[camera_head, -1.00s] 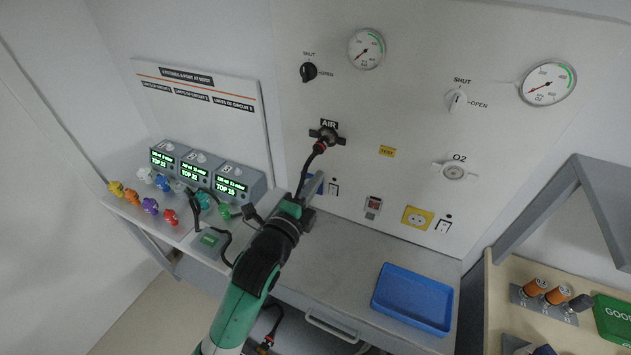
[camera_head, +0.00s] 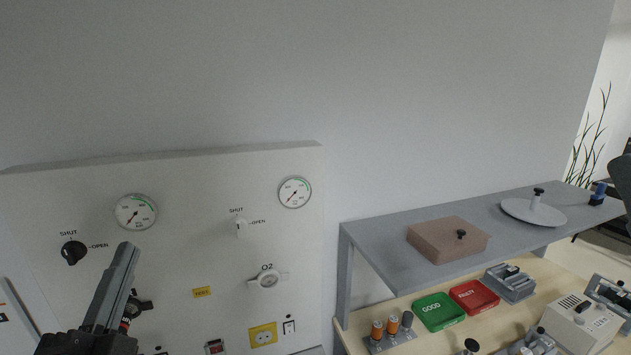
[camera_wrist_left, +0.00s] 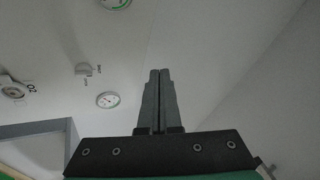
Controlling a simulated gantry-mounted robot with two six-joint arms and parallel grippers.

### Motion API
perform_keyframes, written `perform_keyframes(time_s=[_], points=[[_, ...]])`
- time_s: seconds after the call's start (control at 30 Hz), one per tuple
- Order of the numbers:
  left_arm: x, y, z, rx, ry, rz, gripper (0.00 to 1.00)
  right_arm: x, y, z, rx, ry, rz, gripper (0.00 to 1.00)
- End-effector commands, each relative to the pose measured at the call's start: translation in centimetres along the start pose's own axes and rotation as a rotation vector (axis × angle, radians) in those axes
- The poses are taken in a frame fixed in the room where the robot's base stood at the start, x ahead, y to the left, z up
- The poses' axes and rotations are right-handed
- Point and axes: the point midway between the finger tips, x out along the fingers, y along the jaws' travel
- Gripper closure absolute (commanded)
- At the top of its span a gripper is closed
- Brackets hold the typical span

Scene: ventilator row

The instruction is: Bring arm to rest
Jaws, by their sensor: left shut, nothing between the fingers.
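My left gripper (camera_head: 122,262) is raised in front of the wall panel (camera_head: 210,265) at the lower left of the head view, its fingers pointing up. In the left wrist view the two fingers (camera_wrist_left: 158,75) lie together, shut and empty. Behind it, the AIR outlet with its fitting (camera_head: 137,305) is partly hidden by the fingers. My right gripper is in neither view.
The panel carries a black knob (camera_head: 73,252), a white knob (camera_head: 241,226), gauges (camera_head: 136,211) and an O2 outlet (camera_head: 268,280). The upper wall is bare.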

Motion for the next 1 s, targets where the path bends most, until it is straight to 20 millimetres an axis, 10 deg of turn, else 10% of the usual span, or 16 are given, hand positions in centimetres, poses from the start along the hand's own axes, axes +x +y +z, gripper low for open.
perform_keyframes(time_s=[0.1, 0.23, 0.5, 1.0], points=[[-0.4, -10.2, -5.7, -0.361, 0.154, -0.154, 1.0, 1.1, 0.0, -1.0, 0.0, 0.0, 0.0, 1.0], [-3.3, -17.7, -9.2, -0.876, 0.365, -0.209, 1.0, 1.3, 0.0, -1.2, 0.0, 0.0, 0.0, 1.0], [-4.5, -18.0, -9.9, -1.38, 0.46, -0.091, 1.0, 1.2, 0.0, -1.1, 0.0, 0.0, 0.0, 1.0], [-2.7, -21.5, -10.9, -1.391, 0.458, -0.088, 1.0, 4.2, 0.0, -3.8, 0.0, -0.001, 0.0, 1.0]])
